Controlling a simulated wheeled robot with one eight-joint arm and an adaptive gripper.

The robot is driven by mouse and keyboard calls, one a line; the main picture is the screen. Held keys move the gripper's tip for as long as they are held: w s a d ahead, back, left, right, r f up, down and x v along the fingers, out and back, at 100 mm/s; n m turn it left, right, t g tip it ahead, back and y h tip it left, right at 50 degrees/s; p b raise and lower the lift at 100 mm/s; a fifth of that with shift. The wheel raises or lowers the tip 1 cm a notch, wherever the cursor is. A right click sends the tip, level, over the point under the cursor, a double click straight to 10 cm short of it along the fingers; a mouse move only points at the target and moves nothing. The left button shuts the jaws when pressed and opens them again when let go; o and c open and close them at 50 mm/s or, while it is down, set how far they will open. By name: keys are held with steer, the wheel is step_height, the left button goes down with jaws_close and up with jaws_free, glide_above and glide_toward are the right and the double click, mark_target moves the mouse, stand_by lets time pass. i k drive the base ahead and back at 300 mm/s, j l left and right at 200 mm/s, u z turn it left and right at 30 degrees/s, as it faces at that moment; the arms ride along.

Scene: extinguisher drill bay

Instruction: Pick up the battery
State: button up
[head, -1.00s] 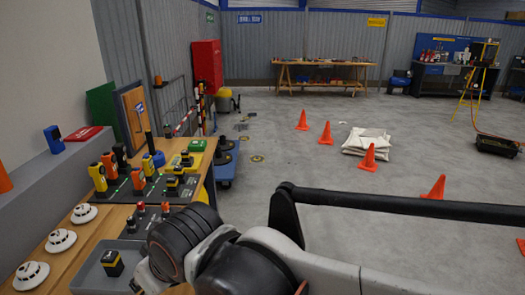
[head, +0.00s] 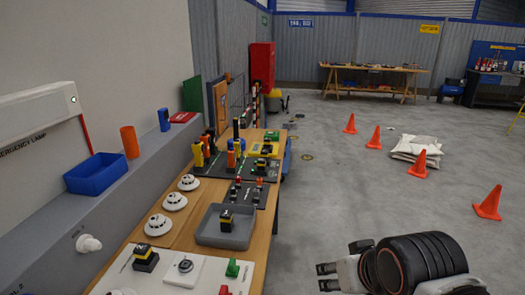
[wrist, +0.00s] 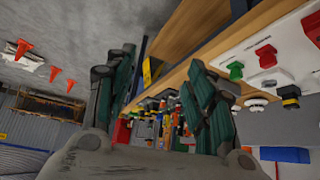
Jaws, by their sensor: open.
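Several black blocks with a yellow band look like batteries; I cannot tell which one the task means. One battery-like block (head: 226,219) stands in a grey tray (head: 205,238) on the wooden bench. Another black and yellow block (head: 145,258) stands on a white board nearer to me, and it seems to show in the wrist view (wrist: 290,96). A further one (head: 266,149) is on a yellow pad farther back. My gripper (head: 325,277) is open and empty, off the bench's right side. In the wrist view its two fingers (wrist: 163,85) are spread apart.
White domed detectors (head: 174,201) line the bench's left side. Yellow and orange handheld units (head: 198,153) stand behind the tray. A blue bin (head: 96,173) sits on the grey ledge. Orange cones (head: 488,203) stand on the open floor at right.

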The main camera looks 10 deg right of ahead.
mark_target(267, 142)
steer(key=i+l+u, duration=0.1)
steer(key=i+l, duration=0.4)
steer(key=l, duration=0.2)
steer(key=i+l+u, duration=0.25)
steer(key=i+l, duration=0.25)
steer(key=l, duration=0.2)
steer(key=i+l, duration=0.2)
steer(key=l, duration=0.2)
steer(key=i+u, duration=0.35)
steer(key=i, duration=0.75)
steer(key=i+j, duration=0.1)
steer(key=i, duration=0.15)
